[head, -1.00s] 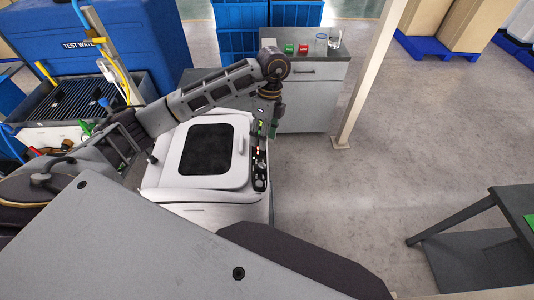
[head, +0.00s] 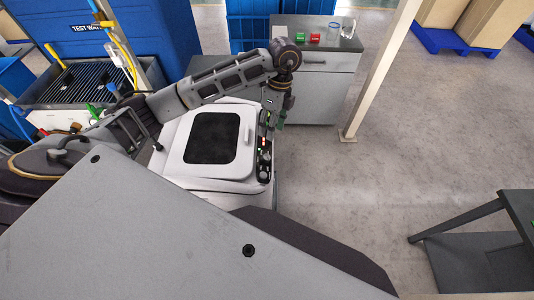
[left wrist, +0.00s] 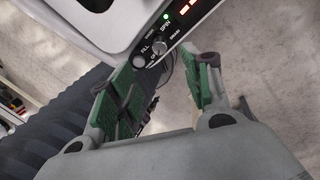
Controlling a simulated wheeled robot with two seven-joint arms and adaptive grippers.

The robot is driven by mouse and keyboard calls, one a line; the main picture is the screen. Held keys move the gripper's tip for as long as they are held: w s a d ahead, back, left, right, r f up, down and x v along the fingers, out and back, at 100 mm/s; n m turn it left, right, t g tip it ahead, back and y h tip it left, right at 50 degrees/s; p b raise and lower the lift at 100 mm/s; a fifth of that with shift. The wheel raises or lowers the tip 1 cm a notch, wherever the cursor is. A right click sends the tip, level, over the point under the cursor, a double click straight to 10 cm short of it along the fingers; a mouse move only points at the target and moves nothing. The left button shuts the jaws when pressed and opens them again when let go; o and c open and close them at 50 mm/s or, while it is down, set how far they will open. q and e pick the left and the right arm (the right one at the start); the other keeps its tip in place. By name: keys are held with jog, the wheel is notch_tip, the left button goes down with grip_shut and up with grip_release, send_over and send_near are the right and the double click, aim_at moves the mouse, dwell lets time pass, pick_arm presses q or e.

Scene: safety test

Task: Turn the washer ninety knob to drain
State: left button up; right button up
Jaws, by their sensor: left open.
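The white washer (head: 172,160) stands below my left arm, with a dark window in its lid. Its black control panel (head: 265,165) runs along the right edge, with lit red indicators. In the left wrist view the panel (left wrist: 172,33) shows a round grey knob (left wrist: 160,46) among printed labels including FILL and SPIN. Another round control (left wrist: 139,61) sits beside it. I cannot tell the knob's exact setting. My left gripper (head: 277,115) is above the panel's far end. In the left wrist view its green-padded fingers (left wrist: 163,88) are apart and empty, with the knob beyond them, untouched.
A grey cabinet (head: 312,92) behind the washer carries a green item (head: 314,37), a red item (head: 332,34) and clear glassware. A pale post (head: 380,65) stands to its right. A dark table (head: 518,208) is at far right. Floor between is clear.

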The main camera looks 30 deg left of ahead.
aim_at(267, 156)
pick_arm(q)
jog(key=shift+p+x, duration=1.1)
jog(key=shift+x, duration=5.2)
jog(key=shift+s, duration=0.1)
jog(key=shift+c, duration=0.3)
jog(key=c, duration=1)
